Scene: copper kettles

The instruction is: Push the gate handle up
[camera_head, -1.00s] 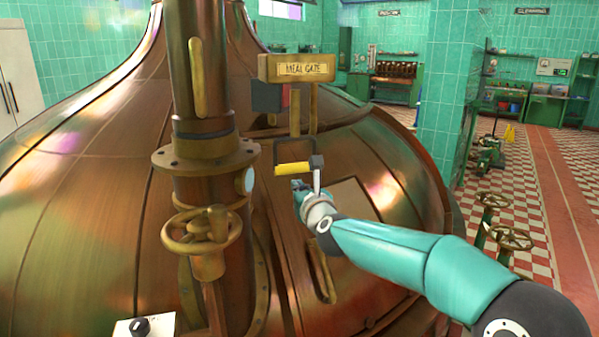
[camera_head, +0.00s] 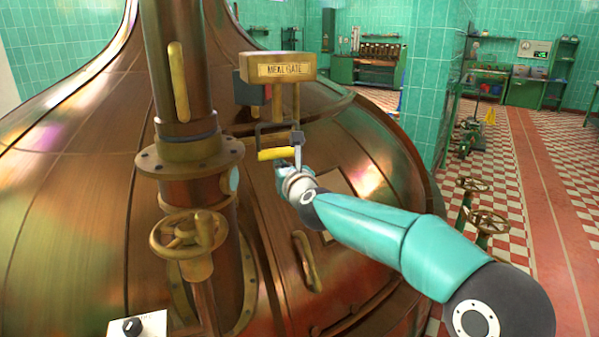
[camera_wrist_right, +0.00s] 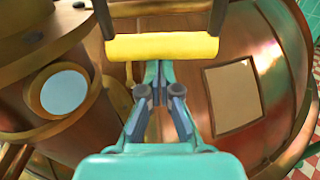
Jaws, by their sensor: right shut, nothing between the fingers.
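The gate handle is a yellow grip (camera_head: 276,154) on a dark bracket, below a brass sign reading MEAL GATE (camera_head: 286,69) on the copper kettle (camera_head: 90,190). In the right wrist view the yellow grip (camera_wrist_right: 162,46) lies across the top of the picture. My right gripper (camera_head: 283,172) is at the underside of the grip, with its fingers partly hidden in the head view. In the wrist view its fingers (camera_wrist_right: 158,68) are shut with nothing between them, and their tips reach the grip's lower edge. My left gripper is not in view.
A thick copper pipe (camera_head: 185,80) with a flange and a brass handwheel (camera_head: 188,234) stands left of the handle. A curved brass handle (camera_head: 306,260) is on the kettle below my right gripper. A white panel with a black knob (camera_head: 133,326) is at lower left.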

